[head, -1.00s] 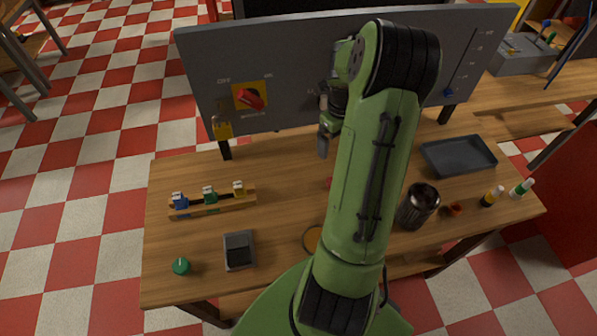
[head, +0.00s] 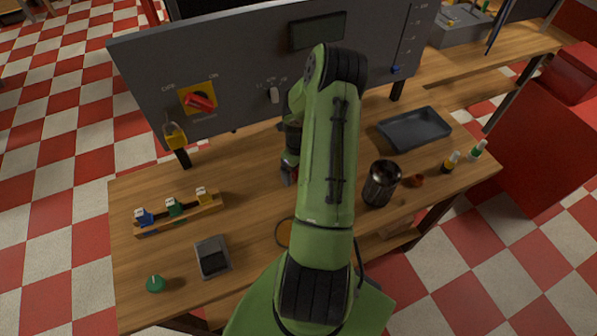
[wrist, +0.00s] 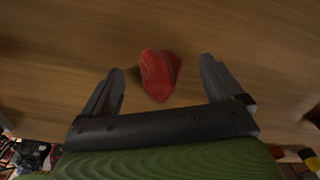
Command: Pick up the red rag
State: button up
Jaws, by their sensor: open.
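The red rag (wrist: 160,74) lies crumpled on the wooden table in the wrist view. It sits between and slightly beyond the fingertips of my gripper (wrist: 160,72), with bare wood on both sides of it. My gripper is open and empty, its two grey fingers spread wide. In the head view my gripper (head: 289,172) is over the middle of the table, mostly behind my green arm. The rag is almost wholly hidden there by the arm.
A grey panel (head: 130,73) with a red switch stands along the table's back. A dark metal cup (head: 381,184), a dark tray (head: 414,128) and small bottles (head: 476,151) are at the right. A wooden rack (head: 180,220), a grey box (head: 212,257) and a green knob (head: 155,284) are at the left.

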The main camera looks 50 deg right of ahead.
jog(key=shift+r, duration=0.1)
jog(key=shift+c, duration=0.4)
jog(key=c, duration=1)
notch_tip(320, 180, up, 10)
jog(key=shift+p, duration=0.3)
jog(key=shift+c, duration=0.2)
